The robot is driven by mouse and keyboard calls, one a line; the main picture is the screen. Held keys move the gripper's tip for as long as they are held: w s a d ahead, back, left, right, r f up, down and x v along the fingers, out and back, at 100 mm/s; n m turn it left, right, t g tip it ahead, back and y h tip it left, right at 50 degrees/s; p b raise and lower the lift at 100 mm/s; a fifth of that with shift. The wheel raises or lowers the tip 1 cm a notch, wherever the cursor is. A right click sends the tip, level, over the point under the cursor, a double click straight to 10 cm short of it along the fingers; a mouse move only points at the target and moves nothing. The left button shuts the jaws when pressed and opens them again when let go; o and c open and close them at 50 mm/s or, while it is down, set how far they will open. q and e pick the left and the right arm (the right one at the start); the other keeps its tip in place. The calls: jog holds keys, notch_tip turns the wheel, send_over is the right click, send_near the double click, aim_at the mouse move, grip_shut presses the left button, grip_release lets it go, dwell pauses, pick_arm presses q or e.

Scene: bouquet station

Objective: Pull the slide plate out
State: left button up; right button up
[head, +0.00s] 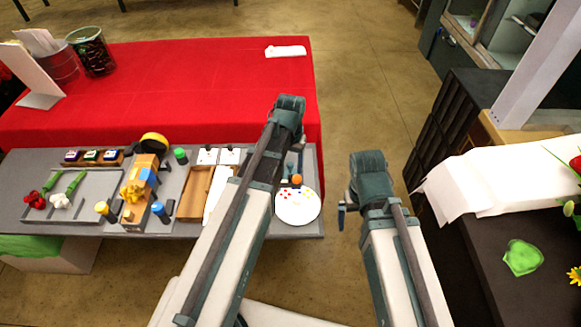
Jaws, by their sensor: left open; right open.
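No part is clearly recognisable as the slide plate. One candidate is a white slab (216,192) lying against a shallow wooden tray (193,193) on the grey board (172,229), partly behind my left arm. My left gripper (293,168) points down over the board's right end, just beyond a white round plate with coloured dots (297,207) and an orange ball (296,180). It is open, and its fingers are small and partly hidden by the arm. My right gripper (342,208) hangs over the floor gap right of the board. It is open, mostly hidden by its wrist, with nothing visible in it.
Left on the board are a yellow-orange block (136,213), a blue cylinder (160,212) and a grey frame (88,216) with flower pieces. Two white cards with black knobs (219,156) lie behind the wooden tray. A red-covered table (200,85) adjoins; a dark counter (500,260) stands right.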

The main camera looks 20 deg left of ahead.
pick_arm(q)
grip_shut()
dwell(1.4)
